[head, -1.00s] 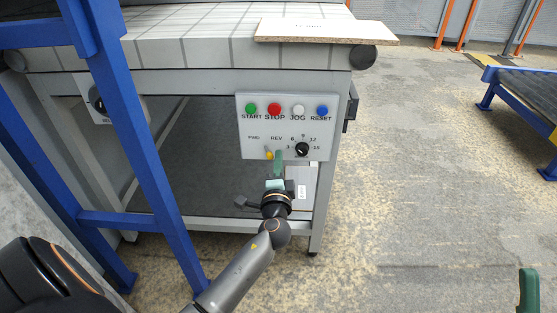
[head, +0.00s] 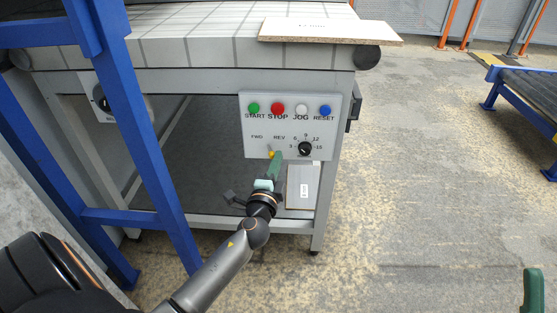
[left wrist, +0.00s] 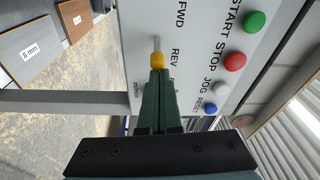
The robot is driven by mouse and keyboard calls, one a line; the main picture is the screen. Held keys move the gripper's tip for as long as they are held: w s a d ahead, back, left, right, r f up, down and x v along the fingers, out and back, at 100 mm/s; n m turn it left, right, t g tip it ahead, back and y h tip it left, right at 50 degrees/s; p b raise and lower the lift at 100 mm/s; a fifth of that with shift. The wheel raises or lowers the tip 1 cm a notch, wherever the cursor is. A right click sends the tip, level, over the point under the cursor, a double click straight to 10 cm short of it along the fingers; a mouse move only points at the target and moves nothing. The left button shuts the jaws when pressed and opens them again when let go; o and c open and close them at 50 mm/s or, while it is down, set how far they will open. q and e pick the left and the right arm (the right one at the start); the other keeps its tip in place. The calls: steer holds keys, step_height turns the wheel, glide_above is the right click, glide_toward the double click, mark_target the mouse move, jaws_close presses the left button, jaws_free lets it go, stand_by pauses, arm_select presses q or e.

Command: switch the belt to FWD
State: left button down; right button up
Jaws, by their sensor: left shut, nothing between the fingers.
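The control panel (head: 291,125) is on the front of the belt table, with FWD and REV labels. The selector lever (left wrist: 157,59) has a grey stem and a yellow knob. In the left wrist view the knob end lies towards REV; in the head view the knob (head: 271,154) shows below the labels. My left gripper (head: 276,158) is shut and empty, its green fingertips right at the knob on its right side. I cannot tell whether they touch. Only a green finger of my right gripper (head: 533,288) shows at the lower right.
START, STOP, JOG and RESET buttons and a speed dial (head: 305,149) are close by on the panel. A board (head: 325,30) overhangs the belt above. Blue frame posts (head: 136,120) stand at the left. Another board (head: 302,188) is below the panel.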

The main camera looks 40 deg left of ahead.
mark_target(271, 156)
arm_select(q)
steer(key=m+h, duration=0.1)
steer(key=h, duration=0.1)
steer(key=s+a+m+t+h, duration=0.1)
steer(key=m+h, duration=0.1)
steer(key=s+a+m+h, duration=0.1)
steer(key=h, duration=0.2)
steer(key=shift+a+b, duration=0.1)
steer(key=shift+b, duration=0.25)
steer(key=shift+s+a+m+h, duration=0.1)
steer(key=shift+a+m+h, duration=0.2)
steer(key=shift+m+h, duration=0.65)
arm_select(e)
steer(key=shift+f, duration=0.4)
arm_select(q)
steer(key=shift+s, duration=0.1)
arm_select(e)
steer(key=shift+s, duration=0.1)
